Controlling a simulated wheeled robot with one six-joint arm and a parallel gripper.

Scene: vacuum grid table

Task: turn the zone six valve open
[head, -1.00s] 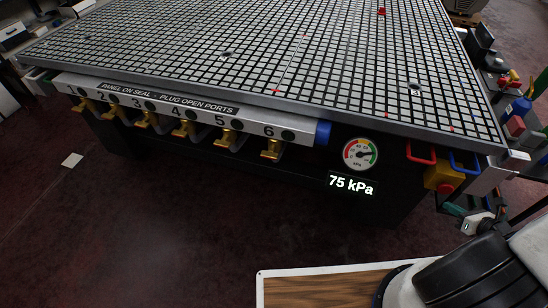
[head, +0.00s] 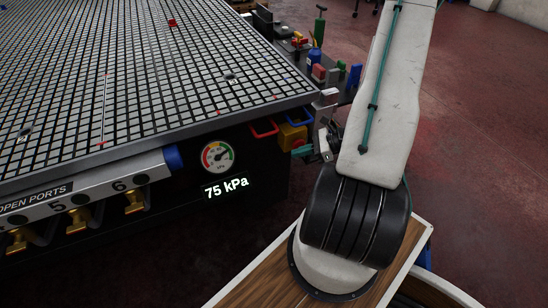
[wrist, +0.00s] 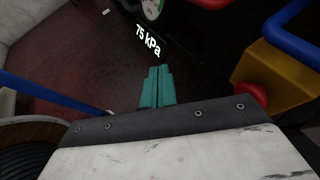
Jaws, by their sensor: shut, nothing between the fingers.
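The zone six valve (head: 135,200) is a brass handle under the number 6 on the manifold panel (head: 92,202), at the left of the head view. Its handle looks like a T on a short stem. I cannot tell from it how far it is turned. My gripper (head: 301,150) is small in the head view, near the table's right front corner and well right of the valve. In the wrist view its teal fingers (wrist: 156,88) are together with nothing between them. The valve does not show in the wrist view.
A round gauge (head: 217,157) and a display (head: 227,187) reading 75 kPa sit right of the valve. Red (head: 264,128) and blue (head: 294,118) handles and a yellow box (head: 291,136) are close to my gripper. The grid table (head: 150,95) overhangs the panel.

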